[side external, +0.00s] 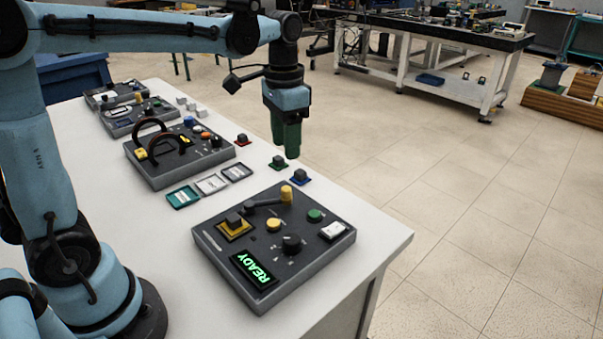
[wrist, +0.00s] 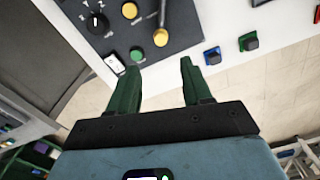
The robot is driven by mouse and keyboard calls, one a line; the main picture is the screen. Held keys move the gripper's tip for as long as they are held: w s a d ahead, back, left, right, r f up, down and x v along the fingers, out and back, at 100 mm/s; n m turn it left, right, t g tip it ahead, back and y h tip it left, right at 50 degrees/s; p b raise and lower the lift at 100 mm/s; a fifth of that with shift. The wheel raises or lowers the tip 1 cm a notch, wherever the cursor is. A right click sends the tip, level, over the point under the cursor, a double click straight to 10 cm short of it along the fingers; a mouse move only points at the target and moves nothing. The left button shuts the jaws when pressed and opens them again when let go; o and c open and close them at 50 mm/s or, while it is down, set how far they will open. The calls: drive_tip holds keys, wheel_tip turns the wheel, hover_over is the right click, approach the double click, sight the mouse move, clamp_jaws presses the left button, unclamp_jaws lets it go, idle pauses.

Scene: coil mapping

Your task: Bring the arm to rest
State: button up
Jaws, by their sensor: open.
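My gripper (side external: 287,150) is up in the air above the far edge of the white table (side external: 385,238), pointing down. Its two green fingers are apart with nothing between them, as the wrist view (wrist: 160,78) also shows. The nearest control panel (side external: 215,250) lies in front of it, with a lit green READY display (side external: 256,268), a yellow-topped lever (side external: 286,193), a black knob (side external: 291,243) and a green button (side external: 315,215). In the wrist view the panel (wrist: 165,30) lies beyond the fingertips.
Small blocks on blue (side external: 299,177), green (side external: 277,164) and red (side external: 242,140) bases stand along the table's far edge. Another panel with dark arches (side external: 165,170) and flat cards (side external: 211,184) sit further left. Open floor lies right of the table.

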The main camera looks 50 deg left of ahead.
drive_tip(key=s+d+f+n+t, duration=0.1)
drive_tip(key=s+f+n+t, duration=0.2)
drive_tip(key=s+t, duration=0.4)
drive_tip(key=shift+s+d+f, duration=0.4)
drive_tip(key=shift+s, duration=0.75)
drive_tip(key=shift+c, duration=0.3)
